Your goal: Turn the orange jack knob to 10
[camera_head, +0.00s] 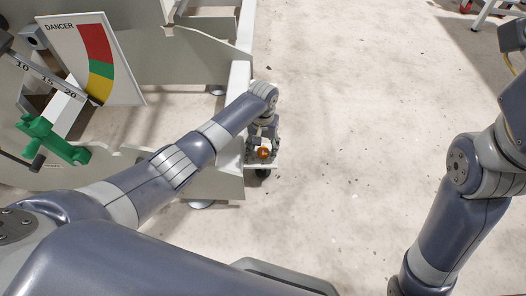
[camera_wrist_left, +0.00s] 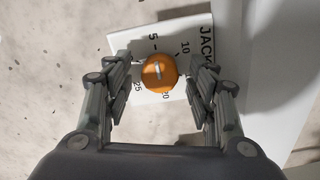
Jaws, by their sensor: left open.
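In the head view the knob (camera_head: 264,153) shows small between the fingers of my left gripper (camera_head: 263,150). My right gripper is out of view; only its arm shows.

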